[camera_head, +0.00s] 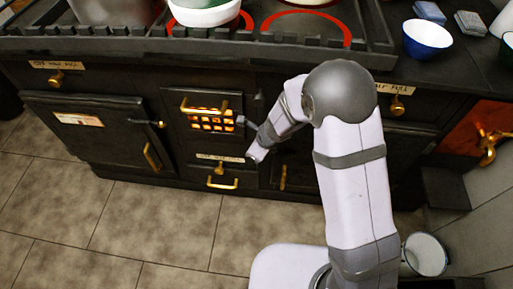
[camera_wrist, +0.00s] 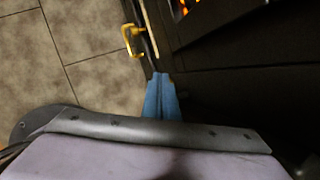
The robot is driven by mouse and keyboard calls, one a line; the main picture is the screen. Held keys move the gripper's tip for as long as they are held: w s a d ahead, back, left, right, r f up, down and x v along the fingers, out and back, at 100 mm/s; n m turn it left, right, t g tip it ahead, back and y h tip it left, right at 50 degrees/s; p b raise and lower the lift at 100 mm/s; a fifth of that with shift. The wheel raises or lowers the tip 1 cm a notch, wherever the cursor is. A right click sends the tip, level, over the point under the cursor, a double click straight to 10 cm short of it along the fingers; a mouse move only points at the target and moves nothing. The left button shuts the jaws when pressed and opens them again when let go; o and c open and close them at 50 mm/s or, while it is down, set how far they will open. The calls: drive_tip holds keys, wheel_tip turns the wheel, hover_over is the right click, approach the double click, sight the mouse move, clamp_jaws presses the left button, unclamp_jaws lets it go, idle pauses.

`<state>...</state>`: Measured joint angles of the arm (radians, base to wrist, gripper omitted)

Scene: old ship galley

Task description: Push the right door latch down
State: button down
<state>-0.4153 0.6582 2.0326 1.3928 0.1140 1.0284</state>
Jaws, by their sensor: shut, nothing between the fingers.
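The right stove door (camera_head: 300,165) is dark and stands behind my arm, with much of it covered. Its gold handle (camera_head: 283,178) shows below my wrist. The right latch is not clearly distinguishable; my wrist and gripper cover the area along that door's left edge. The dark stove front is close by; contact cannot be told.
The left oven door (camera_head: 95,135) has a latch (camera_head: 150,123) and a gold handle (camera_head: 152,156). A glowing grate (camera_head: 210,120) is in the middle, above a drawer with a gold handle (camera_head: 222,184). A metal bucket (camera_head: 425,255) stands on the right. Tiled floor lies open in front.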

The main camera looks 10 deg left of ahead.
drive_tip(key=shift+s+a+f, duration=0.1)
drive_tip(key=shift+s+f, duration=0.1)
drive_tip(key=shift+s, duration=0.05)
drive_tip(key=s+a+r+p, duration=0.1)
drive_tip(key=s+r+p, duration=0.1)
drive_tip(key=r+p, duration=0.2)
drive_tip(key=s+a+r+p, duration=0.2)
drive_tip(key=r+p, duration=0.3)
drive_tip(key=r, duration=0.3)
drive_tip(key=shift+s, duration=0.35)
drive_tip(key=shift+a, duration=0.1)
idle(0.4)
